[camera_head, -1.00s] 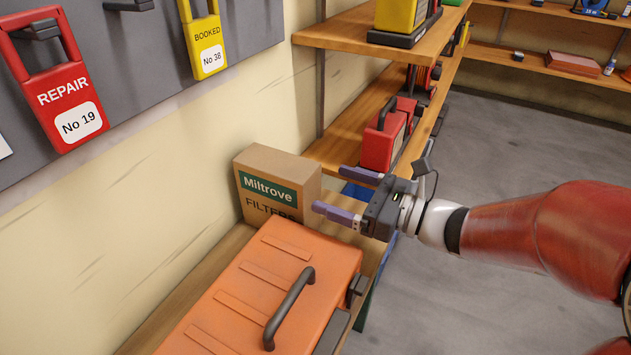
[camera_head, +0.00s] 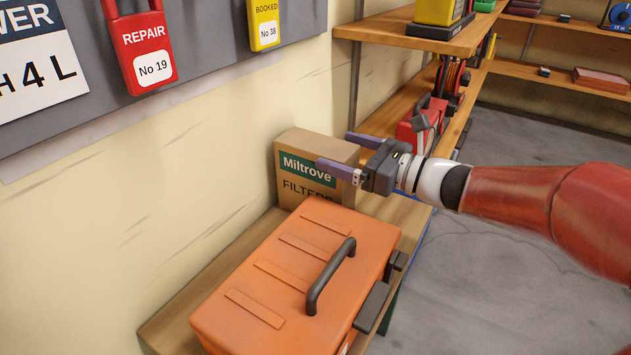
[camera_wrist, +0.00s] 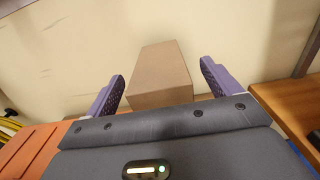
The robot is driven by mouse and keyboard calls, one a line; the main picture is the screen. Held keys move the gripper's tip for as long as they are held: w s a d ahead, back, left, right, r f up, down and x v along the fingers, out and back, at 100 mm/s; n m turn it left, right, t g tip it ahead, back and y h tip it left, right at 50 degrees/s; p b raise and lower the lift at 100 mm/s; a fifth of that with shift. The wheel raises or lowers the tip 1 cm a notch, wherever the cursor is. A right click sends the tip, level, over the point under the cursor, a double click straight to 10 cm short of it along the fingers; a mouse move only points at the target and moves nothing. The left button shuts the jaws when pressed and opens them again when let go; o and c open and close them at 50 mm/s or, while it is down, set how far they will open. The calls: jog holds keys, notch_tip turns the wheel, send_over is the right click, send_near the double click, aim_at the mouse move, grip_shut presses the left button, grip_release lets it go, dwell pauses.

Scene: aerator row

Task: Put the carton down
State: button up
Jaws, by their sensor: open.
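The carton is a brown cardboard box (camera_head: 315,148) with a green Miltrove label and the word FILTERS. It stands upright on the wooden bench (camera_head: 404,212) by the wall, behind the orange toolbox. My gripper (camera_head: 340,154) is open, its purple fingers pointing at the carton; one finger overlaps the carton's front in the head view. In the wrist view the carton (camera_wrist: 160,75) sits ahead, between the two spread fingers (camera_wrist: 160,85), with a gap visible on each side. The carton's lower front is partly hidden by the toolbox.
The orange toolbox (camera_head: 290,262) with a dark handle fills the bench in front of the carton. Shelves (camera_head: 410,38) with red and yellow gear stand at the right. Red (camera_head: 145,55) and yellow (camera_head: 264,22) tags hang on the wall board. Open floor (camera_head: 520,260) lies at the right.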

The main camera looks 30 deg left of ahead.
aim_at(328, 146)
jog(key=shift+a, duration=1.9)
jog(key=c, duration=1.8)
